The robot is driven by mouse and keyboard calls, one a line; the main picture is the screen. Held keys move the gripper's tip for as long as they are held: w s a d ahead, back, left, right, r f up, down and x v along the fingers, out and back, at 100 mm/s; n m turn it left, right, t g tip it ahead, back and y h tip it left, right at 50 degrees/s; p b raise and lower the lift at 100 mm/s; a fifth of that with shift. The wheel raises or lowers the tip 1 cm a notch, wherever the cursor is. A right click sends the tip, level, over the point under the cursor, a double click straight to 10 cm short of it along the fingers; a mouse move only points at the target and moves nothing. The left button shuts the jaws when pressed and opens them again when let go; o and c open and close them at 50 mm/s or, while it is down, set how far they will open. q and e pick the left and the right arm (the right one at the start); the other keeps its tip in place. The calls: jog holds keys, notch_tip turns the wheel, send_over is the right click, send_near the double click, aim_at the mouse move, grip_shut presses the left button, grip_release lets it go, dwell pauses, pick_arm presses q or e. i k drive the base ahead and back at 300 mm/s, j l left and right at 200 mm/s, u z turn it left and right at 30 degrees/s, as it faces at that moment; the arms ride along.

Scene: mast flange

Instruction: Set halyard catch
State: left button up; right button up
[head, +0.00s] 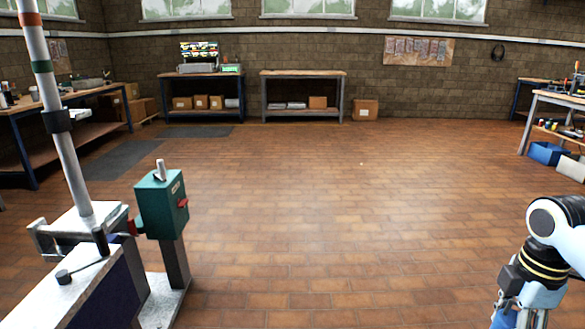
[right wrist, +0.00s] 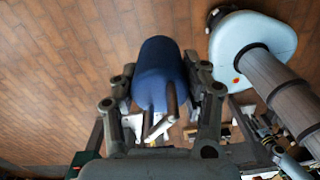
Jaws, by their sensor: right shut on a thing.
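A white mast (head: 62,140) with a red band and a black collar (head: 57,121) rises at the left of the head view, leaning slightly. It stands on a pale flange base (head: 85,222). A green box (head: 160,205) with a red lever (head: 183,203) and a grey stub on top stands on a post beside it. Which part is the halyard catch, I cannot tell. My left gripper is out of view.
A black-knobbed lever (head: 82,270) lies on the pale bench top near the mast foot. Workbenches (head: 303,73) line the back wall, with another bench (head: 560,98) at the right. The brick floor (head: 340,210) between is clear.

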aim_at(181, 204)
jog(key=i+j, duration=0.15)
jog(key=i, duration=0.35)
jog(key=i+j, duration=0.15)
jog(key=i, duration=2.3)
jog(key=i+u, duration=0.1)
jog(key=i, duration=0.5)
jog(key=i+l, duration=0.15)
jog(key=i, duration=0.5)
jog(key=i+l+u, duration=0.15)
jog(key=i, duration=0.45)
jog(key=i+u, duration=0.15)
jog(key=u, duration=2.15)
